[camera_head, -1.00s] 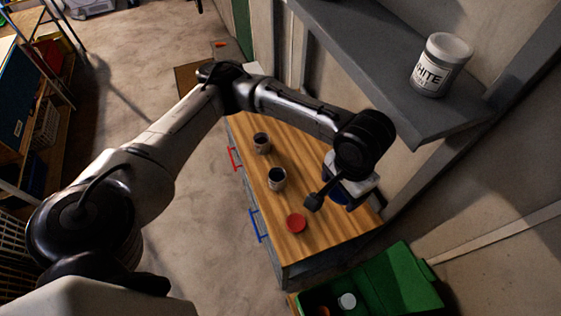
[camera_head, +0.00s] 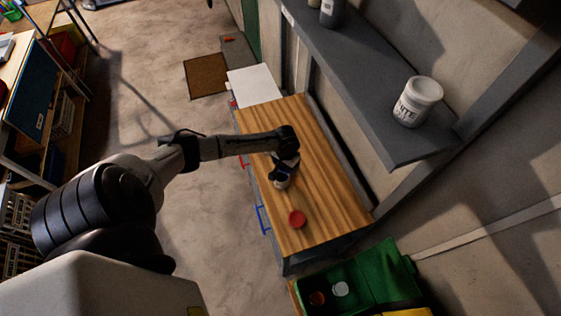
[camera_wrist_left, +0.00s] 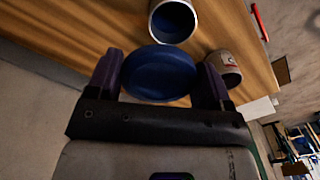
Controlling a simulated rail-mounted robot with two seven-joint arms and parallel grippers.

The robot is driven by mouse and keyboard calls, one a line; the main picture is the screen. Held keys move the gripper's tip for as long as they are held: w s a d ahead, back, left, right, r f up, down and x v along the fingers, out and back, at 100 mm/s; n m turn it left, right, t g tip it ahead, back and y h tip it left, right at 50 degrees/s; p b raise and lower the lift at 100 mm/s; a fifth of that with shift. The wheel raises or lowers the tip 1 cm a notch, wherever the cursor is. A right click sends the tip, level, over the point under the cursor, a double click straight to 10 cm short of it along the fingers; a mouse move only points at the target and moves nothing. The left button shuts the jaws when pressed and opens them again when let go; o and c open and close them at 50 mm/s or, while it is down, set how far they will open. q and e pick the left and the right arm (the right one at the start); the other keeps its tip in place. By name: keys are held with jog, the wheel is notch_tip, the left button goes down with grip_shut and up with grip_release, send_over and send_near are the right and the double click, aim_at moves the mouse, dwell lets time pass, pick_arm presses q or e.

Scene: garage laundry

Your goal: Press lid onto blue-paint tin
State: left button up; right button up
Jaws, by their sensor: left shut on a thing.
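My left gripper (camera_wrist_left: 158,84) is shut on a round blue lid (camera_wrist_left: 160,70), held between its two fingers. In the wrist view an open tin with blue inside (camera_wrist_left: 172,20) stands on the wooden worktop just beyond the lid, apart from it in the picture. A second tin with a red mark on its label (camera_wrist_left: 226,68) stands beside it, partly behind the right finger. In the head view the left gripper (camera_head: 284,166) is over a tin (camera_head: 281,184), and the arm hides the other tin. My right gripper is not in view.
A white paint tin (camera_head: 417,101) stands on the grey shelf (camera_head: 375,95) at right. A green bin (camera_head: 384,271) with round things inside is below. The worktop's near right part is clear.

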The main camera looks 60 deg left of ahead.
pick_arm(q)
jog(key=shift+s+a+f, duration=0.55)
jog(key=shift+s+a, duration=0.1)
jog(key=shift+a, duration=0.05)
notch_tip(320, 180, down, 6)
jog(key=b, duration=0.6)
jog(key=shift+f, duration=0.1)
jog(key=shift+f+p, duration=0.1)
jog(key=shift+p, duration=0.25)
dwell(0.4)
jog(key=shift+s+f, duration=0.1)
jog(key=shift+f, duration=0.15)
dwell(0.6)
